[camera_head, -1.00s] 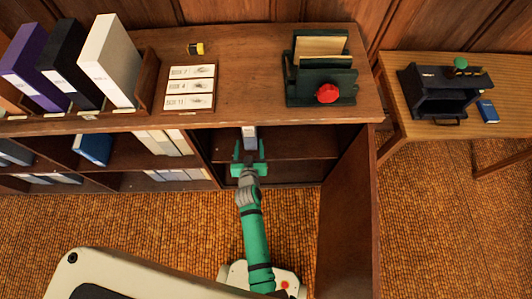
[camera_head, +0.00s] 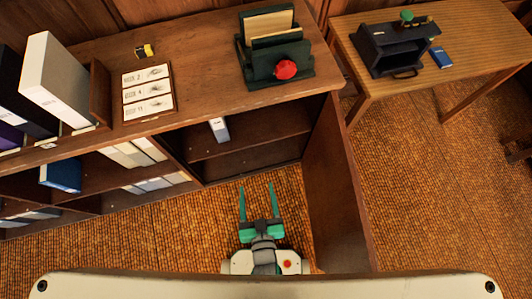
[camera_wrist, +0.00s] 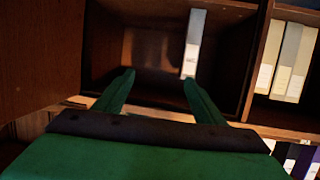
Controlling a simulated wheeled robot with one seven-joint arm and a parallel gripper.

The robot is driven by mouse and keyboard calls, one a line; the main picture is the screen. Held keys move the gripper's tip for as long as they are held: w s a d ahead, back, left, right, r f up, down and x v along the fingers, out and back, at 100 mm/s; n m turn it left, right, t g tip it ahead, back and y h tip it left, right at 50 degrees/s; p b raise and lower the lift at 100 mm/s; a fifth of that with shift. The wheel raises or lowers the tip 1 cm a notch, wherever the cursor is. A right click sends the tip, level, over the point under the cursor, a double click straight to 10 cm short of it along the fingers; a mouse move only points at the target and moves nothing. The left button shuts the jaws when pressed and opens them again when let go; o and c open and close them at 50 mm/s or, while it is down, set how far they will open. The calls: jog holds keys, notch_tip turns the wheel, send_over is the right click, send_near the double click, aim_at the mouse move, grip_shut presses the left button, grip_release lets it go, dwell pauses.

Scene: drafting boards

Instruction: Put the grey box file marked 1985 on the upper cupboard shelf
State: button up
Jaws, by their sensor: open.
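A pale grey box file (camera_head: 219,128) stands upright on the upper shelf (camera_head: 268,128) of the open cupboard, near its left side. It also shows in the wrist view (camera_wrist: 194,42), where its marking is too small to read. My gripper (camera_head: 257,188) is open and empty, in front of the cupboard and apart from the file. In the wrist view its two fingers (camera_wrist: 158,84) are spread, with nothing between them.
The cupboard door (camera_head: 340,190) stands open on the right. Shelves of files, with a blue file (camera_head: 61,174), lie to the left. A dark letter rack (camera_head: 275,50) stands on top. A side table (camera_head: 465,35) is at the right. Carpet in front is clear.

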jog(key=s+d+r+m+t+h, duration=0.1)
jog(key=s+d+r+h, duration=0.1)
jog(key=s+r, duration=0.5)
notch_tip(320, 180, up, 4)
jog(key=shift+s+d+r+m, duration=0.2)
jog(key=shift+s+d+m, duration=0.1)
jog(key=shift+s+d, duration=0.15)
